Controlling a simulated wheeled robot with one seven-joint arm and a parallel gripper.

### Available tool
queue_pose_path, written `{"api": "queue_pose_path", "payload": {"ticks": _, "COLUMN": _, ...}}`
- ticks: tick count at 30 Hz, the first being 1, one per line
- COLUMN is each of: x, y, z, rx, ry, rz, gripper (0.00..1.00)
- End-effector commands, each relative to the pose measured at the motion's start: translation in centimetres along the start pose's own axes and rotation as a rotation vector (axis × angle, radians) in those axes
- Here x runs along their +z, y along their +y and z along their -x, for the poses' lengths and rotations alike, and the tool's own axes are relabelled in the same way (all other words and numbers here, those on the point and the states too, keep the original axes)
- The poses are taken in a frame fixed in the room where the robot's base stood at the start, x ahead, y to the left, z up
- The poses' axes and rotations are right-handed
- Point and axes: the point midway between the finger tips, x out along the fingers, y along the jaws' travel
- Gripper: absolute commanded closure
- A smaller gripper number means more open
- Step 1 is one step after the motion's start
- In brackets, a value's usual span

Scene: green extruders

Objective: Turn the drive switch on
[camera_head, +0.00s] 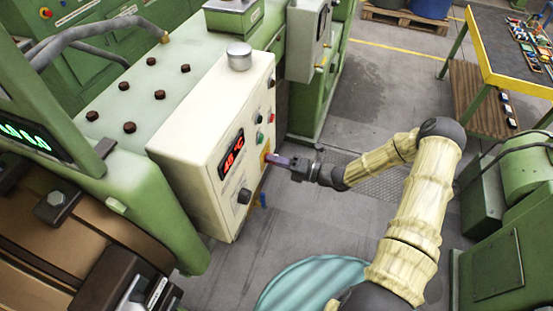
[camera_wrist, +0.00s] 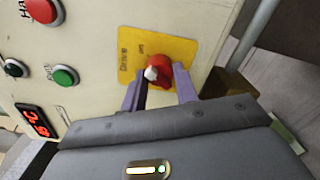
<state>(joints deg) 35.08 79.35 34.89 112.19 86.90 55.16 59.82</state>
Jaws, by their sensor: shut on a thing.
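The drive switch (camera_wrist: 160,68) is a red rotary knob with a pale tip on a yellow plate (camera_wrist: 180,47). The plate carries printed text, part of which looks like "Drive". It is on the cream control box (camera_head: 195,140) in the head view. My gripper (camera_wrist: 160,88) has its two purple fingers on either side of the red knob, shut on it. In the head view my gripper (camera_head: 272,159) reaches the box's right face from the right, and the knob is mostly hidden there. The switch's exact setting is hard to read.
Beside the switch are a green button (camera_wrist: 65,75), a red button (camera_wrist: 44,10) and a red digital display (camera_wrist: 33,120). A grey knob (camera_head: 244,196) is low on the box. Green machinery stands left and behind. A teal round object (camera_head: 310,283) is below my arm.

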Motion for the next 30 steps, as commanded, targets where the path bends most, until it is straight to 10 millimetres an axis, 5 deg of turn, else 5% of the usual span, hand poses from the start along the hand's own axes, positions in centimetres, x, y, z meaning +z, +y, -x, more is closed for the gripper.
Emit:
{"api": "queue_pose_path", "payload": {"ticks": 20, "x": 0.13, "y": -0.18, "z": 0.19, "rx": -0.005, "ry": -0.004, "rz": -0.092, "gripper": 0.93}}
{"api": "queue_pose_path", "payload": {"ticks": 21, "x": 0.13, "y": -0.18, "z": 0.19, "rx": -0.005, "ry": -0.004, "rz": -0.092, "gripper": 0.67}}
{"api": "queue_pose_path", "payload": {"ticks": 24, "x": 0.1, "y": -0.16, "z": 0.17, "rx": -0.005, "ry": -0.003, "rz": -0.091, "gripper": 0.49}}
{"api": "queue_pose_path", "payload": {"ticks": 30, "x": 0.05, "y": -0.07, "z": 0.08, "rx": -0.002, "ry": -0.002, "rz": -0.09, "gripper": 0.49}}
